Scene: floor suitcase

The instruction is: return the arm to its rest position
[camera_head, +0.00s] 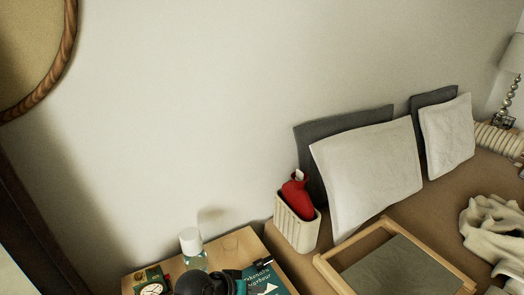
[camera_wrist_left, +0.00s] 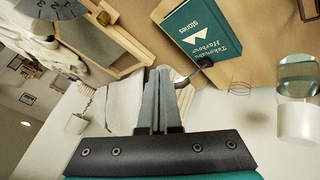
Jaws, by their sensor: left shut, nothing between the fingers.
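My left arm's black and teal end (camera_head: 208,283) shows at the bottom of the head view, in front of the bedside surface. In the left wrist view, my left gripper (camera_wrist_left: 158,75) has its two grey fingers pressed together with nothing between them. The fingers stand in front of the bed and near the teal book in that picture. I cannot tell the exact gap between them and the book. My right gripper is in neither view.
A teal book (camera_head: 265,279), a white-capped bottle (camera_head: 193,250) and a clock (camera_head: 152,289) are on the wooden top (camera_head: 236,245). A cream bin (camera_head: 296,232) holds a red bottle (camera_head: 297,196). A wooden-framed tray (camera_head: 343,284) lies on the bed. Pillows (camera_head: 368,174) lean behind.

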